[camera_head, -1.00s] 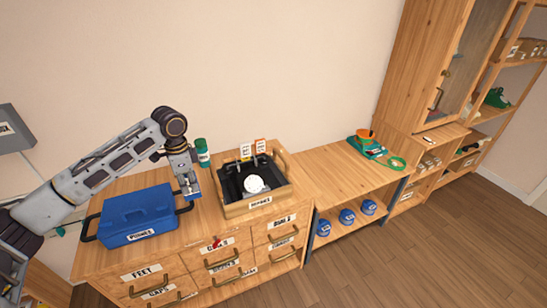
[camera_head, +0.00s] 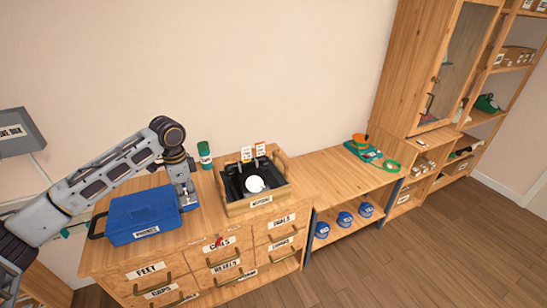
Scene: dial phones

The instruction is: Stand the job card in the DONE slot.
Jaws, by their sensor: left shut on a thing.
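Two small upright cards or labels, one white and yellowish (camera_head: 246,153) and one orange and white (camera_head: 260,149), stand at the back of the wooden tray (camera_head: 257,203). Their print is too small to read, so I cannot tell which is the job card or where the DONE slot is. My left gripper (camera_head: 188,203) is low at the right end of the blue PHONES case (camera_head: 140,214), shut on its dark right handle, which it mostly hides. My right gripper is out of view.
The tray holds a black phone with a white dial (camera_head: 255,184). A green bottle (camera_head: 205,154) stands behind my gripper. Labelled drawers (camera_head: 220,258) are below. The lower bench (camera_head: 325,174) at the right has free room; a green and orange phone (camera_head: 362,147) sits at its far end.

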